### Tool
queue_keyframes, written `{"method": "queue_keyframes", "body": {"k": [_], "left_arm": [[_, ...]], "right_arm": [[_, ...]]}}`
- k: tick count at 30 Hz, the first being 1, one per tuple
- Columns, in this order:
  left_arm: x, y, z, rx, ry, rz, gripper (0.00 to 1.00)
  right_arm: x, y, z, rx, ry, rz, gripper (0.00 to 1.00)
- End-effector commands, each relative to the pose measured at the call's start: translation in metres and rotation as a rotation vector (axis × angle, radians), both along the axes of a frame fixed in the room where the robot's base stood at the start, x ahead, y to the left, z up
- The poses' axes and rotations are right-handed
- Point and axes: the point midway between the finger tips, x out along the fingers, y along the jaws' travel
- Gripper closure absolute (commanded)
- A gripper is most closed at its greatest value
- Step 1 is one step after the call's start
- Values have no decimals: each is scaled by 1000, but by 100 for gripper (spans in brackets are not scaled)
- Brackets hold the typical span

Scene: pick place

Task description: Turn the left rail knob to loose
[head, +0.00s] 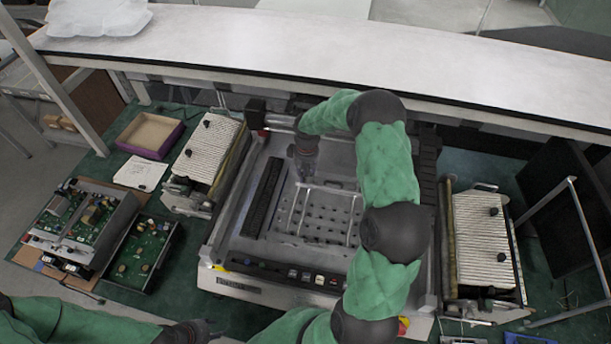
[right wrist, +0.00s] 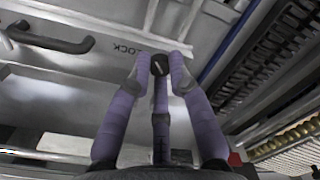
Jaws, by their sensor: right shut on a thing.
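The rail knob (right wrist: 160,65) is small, round and black with a pale mark, seen in the right wrist view on a grey metal surface with the printed word "LOCK" to its left. My right gripper (right wrist: 160,72) has its purple fingers closed around the knob; the fingertips touch its sides. In the head view my right gripper (head: 304,172) reaches down over the left part of the grey machine (head: 228,285), and the knob is hidden there. My left gripper (head: 203,330) is dark and low at the bottom edge, away from the machine; its fingers are too unclear to judge.
A black handle (right wrist: 50,38) stands left of the knob in the wrist view. Ribbed feeder units flank the machine, left (head: 208,150) and right (head: 480,240). Circuit boards in trays (head: 140,252) and an empty box (head: 150,133) lie left. A long pale shelf (head: 300,45) crosses behind.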

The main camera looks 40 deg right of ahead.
Motion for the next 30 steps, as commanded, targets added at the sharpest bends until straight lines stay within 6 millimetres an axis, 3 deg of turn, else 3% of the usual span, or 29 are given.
{"method": "queue_keyframes", "body": {"k": [18, 30], "left_arm": [[0, 0, -3, 0, 0, 0, 60], [0, 0, -2, 0, 0, 0, 60]], "right_arm": [[1, 0, 1, -1, -2, 568, 100], [1, 1, 0, -1, -2, 800, 100]]}}
